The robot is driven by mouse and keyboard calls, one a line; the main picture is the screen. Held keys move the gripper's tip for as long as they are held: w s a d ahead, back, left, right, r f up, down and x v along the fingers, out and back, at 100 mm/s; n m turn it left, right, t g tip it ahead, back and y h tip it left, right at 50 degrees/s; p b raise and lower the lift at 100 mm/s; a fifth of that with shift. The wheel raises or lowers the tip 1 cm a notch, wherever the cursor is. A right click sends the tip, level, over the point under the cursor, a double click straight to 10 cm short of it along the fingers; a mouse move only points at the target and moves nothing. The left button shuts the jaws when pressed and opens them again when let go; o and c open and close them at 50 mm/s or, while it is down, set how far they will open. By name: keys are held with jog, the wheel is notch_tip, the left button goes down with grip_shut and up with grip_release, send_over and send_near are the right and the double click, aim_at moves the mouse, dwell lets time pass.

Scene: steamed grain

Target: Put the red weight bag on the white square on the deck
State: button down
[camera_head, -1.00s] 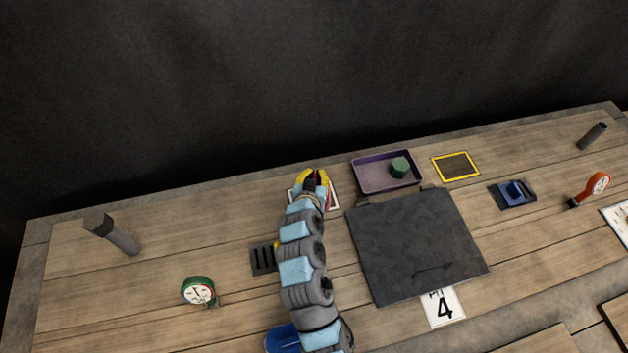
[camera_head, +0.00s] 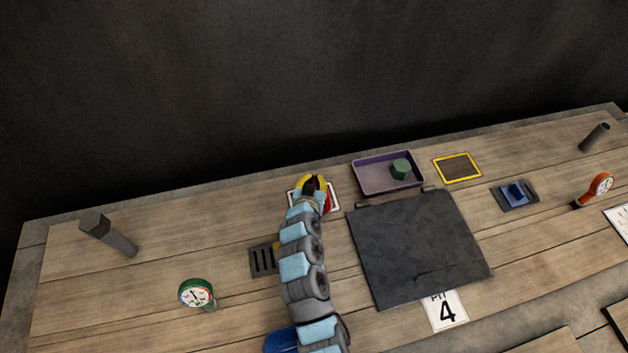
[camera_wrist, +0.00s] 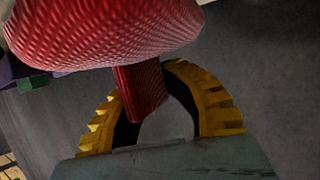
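My gripper (camera_head: 313,181) is over the white-edged square (camera_head: 335,199) near the back edge of the deck and hides most of it. In the wrist view its yellow fingers (camera_wrist: 146,82) are closed around the narrow red neck of the red weight bag (camera_wrist: 105,30). The bag's wide ribbed body lies beyond the fingertips. In the head view only a sliver of the red bag (camera_head: 327,203) shows, right of my wrist and inside the square's outline. I cannot tell whether the bag touches the deck.
A purple tray (camera_head: 360,184) with a green weight (camera_head: 401,168) stands just right of the square. A yellow-edged dark square (camera_head: 457,168) and a blue block (camera_head: 516,190) lie farther right. A large dark plate (camera_head: 415,245) lies in front.

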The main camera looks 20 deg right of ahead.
jog(key=shift+r, duration=0.1)
jog(key=c, duration=1.2)
grip_release()
jog(key=shift+w, duration=0.1)
jog(key=shift+p+v, duration=0.85)
jog(key=shift+v, duration=5.15)
